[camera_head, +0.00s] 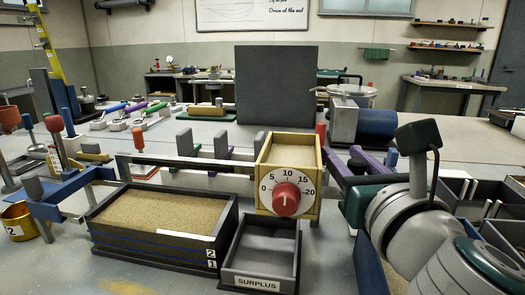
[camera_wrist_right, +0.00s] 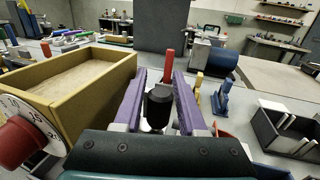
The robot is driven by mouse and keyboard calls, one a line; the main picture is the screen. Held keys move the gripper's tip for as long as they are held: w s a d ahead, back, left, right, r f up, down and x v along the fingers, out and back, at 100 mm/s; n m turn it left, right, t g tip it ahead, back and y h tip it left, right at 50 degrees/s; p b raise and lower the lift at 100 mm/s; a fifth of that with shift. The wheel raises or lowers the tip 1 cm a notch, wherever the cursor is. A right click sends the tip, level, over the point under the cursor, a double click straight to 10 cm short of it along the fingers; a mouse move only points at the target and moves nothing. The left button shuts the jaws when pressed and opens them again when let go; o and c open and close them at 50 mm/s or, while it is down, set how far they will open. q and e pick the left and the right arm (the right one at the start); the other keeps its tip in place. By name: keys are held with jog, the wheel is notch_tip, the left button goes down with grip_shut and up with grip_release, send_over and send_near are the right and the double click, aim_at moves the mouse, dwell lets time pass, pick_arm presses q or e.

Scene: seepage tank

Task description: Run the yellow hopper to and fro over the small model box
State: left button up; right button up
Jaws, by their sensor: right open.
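The yellow hopper (camera_head: 310,181) is full of sand and has a white dial with a red knob on its front. It sits at the right end of a dark rail (camera_head: 190,163). The small model box (camera_head: 150,249), dark-walled and filled with sand, stands on the bench to the left, below the rail. My right gripper (camera_head: 362,158) is just right of the hopper. In the right wrist view its purple fingers (camera_wrist_right: 160,85) are apart, with a black knob-like part between them; I cannot tell whether they touch it. The hopper (camera_wrist_right: 95,90) is left of the fingers there.
An empty grey SURPLUS tray (camera_head: 262,254) stands below the hopper, right of the model box. A dark upright panel (camera_head: 277,88) rises behind. Grey divided trays (camera_head: 480,205) lie at the right.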

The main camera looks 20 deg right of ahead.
jog(key=shift+c, duration=0.2)
grip_shut()
dwell(1.1)
